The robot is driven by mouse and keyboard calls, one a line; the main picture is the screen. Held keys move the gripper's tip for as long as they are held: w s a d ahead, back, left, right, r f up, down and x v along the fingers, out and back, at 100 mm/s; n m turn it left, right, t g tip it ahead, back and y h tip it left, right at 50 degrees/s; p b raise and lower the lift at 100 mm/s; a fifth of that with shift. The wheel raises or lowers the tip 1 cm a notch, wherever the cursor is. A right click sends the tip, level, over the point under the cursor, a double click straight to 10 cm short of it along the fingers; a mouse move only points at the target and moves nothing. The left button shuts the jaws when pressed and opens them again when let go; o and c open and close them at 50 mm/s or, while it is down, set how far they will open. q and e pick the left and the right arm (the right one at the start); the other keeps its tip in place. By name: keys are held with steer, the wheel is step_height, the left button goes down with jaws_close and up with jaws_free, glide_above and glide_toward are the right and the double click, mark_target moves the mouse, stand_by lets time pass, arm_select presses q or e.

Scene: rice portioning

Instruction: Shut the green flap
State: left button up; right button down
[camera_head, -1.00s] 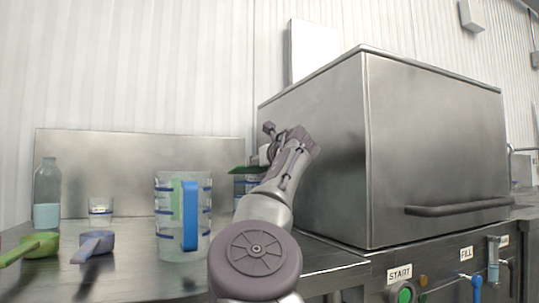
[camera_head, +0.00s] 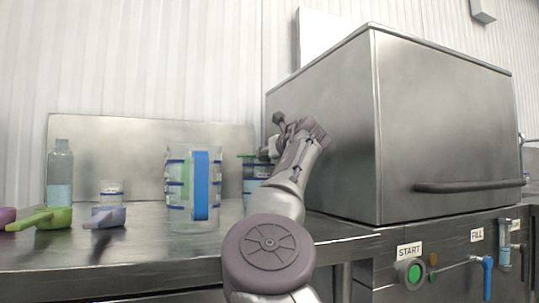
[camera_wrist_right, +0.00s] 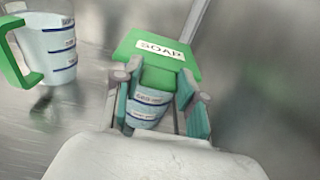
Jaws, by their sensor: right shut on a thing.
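The green flap (camera_wrist_right: 150,48), with a white SOAP label, shows in the right wrist view at the top of a clear container with blue bands (camera_wrist_right: 148,105). A green collar (camera_wrist_right: 158,80) lies just below the flap. I cannot tell how far the flap is tilted. My right gripper (camera_wrist_right: 160,88) has one finger on each side of the container's upper part and is shut on it. In the head view the container (camera_head: 249,176) is partly hidden behind my right gripper (camera_head: 268,150) and arm. My left gripper is not in view.
A jug with a blue handle (camera_head: 190,190) stands left of the container, close to my right arm. A bottle (camera_head: 60,172), a small cup (camera_head: 112,188) and several scoops are farther left. A large steel box (camera_head: 325,140) stands close on the right, above a START button (camera_head: 410,273).

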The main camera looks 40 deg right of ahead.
steer(key=shift+w+f, duration=0.15)
steer(key=shift+f, duration=0.55)
steer(key=c, duration=0.6)
jaws_free()
steer(key=shift+d, duration=0.15)
steer(key=shift+c, duration=0.2)
steer(key=v, duration=1.2)
steer(key=shift+r, duration=0.45)
